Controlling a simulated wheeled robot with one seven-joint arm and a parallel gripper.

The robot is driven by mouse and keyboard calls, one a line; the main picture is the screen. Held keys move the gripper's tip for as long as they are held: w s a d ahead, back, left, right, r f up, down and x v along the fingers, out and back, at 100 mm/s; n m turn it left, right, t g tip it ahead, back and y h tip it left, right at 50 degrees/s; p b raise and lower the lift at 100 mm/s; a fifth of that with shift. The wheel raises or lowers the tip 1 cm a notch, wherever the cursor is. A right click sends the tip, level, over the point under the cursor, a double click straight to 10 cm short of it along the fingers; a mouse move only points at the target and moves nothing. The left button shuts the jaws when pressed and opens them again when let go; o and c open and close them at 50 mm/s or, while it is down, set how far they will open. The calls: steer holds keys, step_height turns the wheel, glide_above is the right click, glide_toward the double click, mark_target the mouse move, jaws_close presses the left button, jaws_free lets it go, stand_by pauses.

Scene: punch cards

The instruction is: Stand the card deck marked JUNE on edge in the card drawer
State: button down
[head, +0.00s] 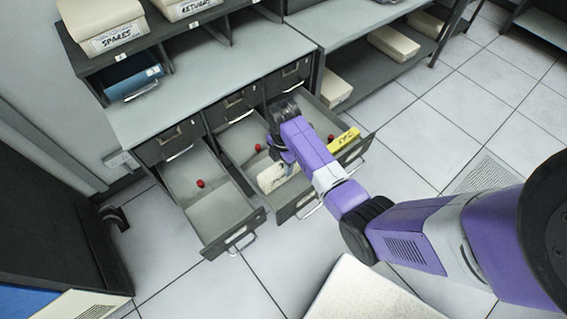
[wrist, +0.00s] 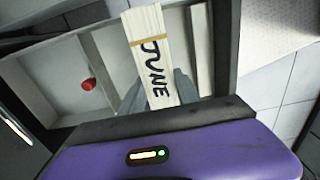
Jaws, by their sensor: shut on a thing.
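The JUNE card deck (wrist: 152,48) is cream, with black lettering and a thin tan band, in the wrist view. My gripper (wrist: 160,88) is shut on it, one finger along each side. In the head view the deck (head: 271,178) shows as a pale block below my gripper (head: 284,158), its lettering partly covered by my arm. It appears over or within the open middle card drawer (head: 238,143). I cannot tell whether it touches the drawer floor. A red knob (wrist: 88,84) is left of the deck in the wrist view.
An open drawer with a red knob (head: 200,184) is on the left. Another open drawer on the right holds a yellow-marked deck (head: 344,139). Cream boxes (head: 103,22) sit on the shelf above. A pale surface (head: 365,292) is at the front.

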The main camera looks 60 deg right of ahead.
steer(key=shift+f, duration=0.25)
stand_by(0.5)
steer(key=shift+w+f+b, duration=0.1)
steer(key=shift+f+b, duration=1.4)
steer(key=shift+f, duration=0.65)
steer(key=c, duration=0.8)
jaws_free()
step_height(320, 180, up, 8)
steer(key=shift+f, duration=0.1)
